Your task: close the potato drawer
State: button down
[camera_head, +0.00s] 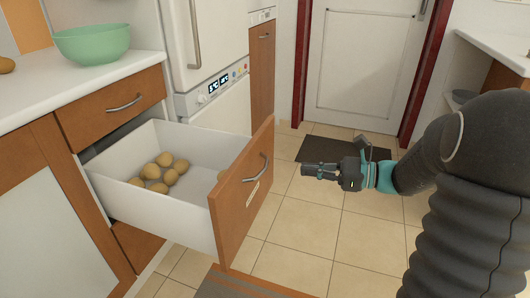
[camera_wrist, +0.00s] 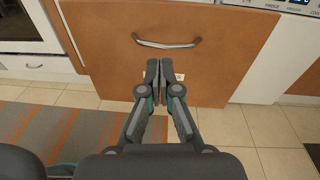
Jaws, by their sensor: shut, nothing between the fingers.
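The potato drawer (camera_head: 240,197) is pulled far out of the cabinet. It has white sides, an orange-brown wooden front and a curved metal handle (camera_head: 257,168). Several potatoes (camera_head: 160,172) lie inside it. My gripper (camera_head: 309,170) is to the right of the drawer front, apart from it, pointing toward it. In the wrist view, the drawer front (camera_wrist: 225,60) fills the upper middle, with its handle (camera_wrist: 166,42) above my gripper's fingertips (camera_wrist: 160,68). The fingers are shut together with nothing between them.
A closed drawer (camera_head: 115,107) sits above the open one, under a white counter with a green bowl (camera_head: 92,43). A fridge (camera_head: 210,50) stands behind. A dark mat (camera_head: 345,149) lies by the door, and a striped rug (camera_wrist: 55,128) lies on the tiled floor.

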jog(key=w+d+m+t, duration=0.1)
jog(key=w+d, duration=0.1)
send_near(255, 152)
jog(key=shift+m+t+y, duration=0.3)
jog(key=x, duration=0.7)
jog(key=shift+s+a+f+p, duration=0.2)
jog(key=shift+f+p, duration=0.1)
jog(key=shift+p, duration=0.1)
jog(key=shift+w, duration=0.1)
